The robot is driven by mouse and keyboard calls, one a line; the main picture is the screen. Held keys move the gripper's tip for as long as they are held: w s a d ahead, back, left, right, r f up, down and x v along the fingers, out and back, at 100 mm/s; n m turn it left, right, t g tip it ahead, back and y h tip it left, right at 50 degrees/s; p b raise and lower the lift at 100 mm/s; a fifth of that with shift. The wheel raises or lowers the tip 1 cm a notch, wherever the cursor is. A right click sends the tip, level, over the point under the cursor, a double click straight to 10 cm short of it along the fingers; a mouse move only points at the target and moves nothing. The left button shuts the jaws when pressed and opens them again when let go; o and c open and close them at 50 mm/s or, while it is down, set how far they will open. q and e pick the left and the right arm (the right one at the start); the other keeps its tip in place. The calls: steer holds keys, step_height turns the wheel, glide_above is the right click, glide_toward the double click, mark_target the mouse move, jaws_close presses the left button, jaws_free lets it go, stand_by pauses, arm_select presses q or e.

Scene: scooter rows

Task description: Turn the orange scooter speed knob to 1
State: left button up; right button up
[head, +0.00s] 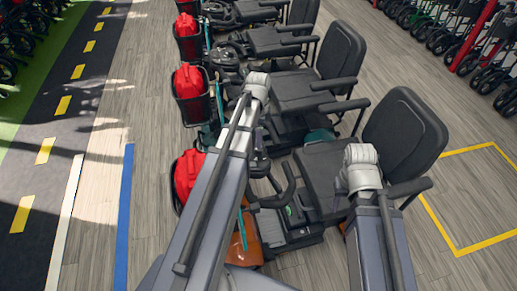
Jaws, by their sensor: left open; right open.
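The orange scooter (243,251) is the nearest in the row, with orange bodywork low at the front. Its grey control console (270,227) and a black handle (286,184) show between my two arms. A small green spot is on or by the console. I cannot make out the speed knob or its setting. My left arm crosses in front of the scooter, and its white joint is above and beyond it. My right arm's white joint is in front of the black seat (402,130). Neither gripper's fingers can be seen.
More scooters with black seats (341,52) stand behind in a row. Red bags (188,80) sit in their front baskets. A blue floor line (124,215) and a dark lane lie left. Wheeled frames line the right. Wooden floor is clear inside a yellow outline (445,222).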

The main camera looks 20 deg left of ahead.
arm_select(q)
step_height(320, 180, down, 6)
steer(key=b, duration=0.5)
steer(key=shift+s+d+f, duration=0.1)
steer(key=shift+f, duration=0.05)
jaws_close()
stand_by(0.3)
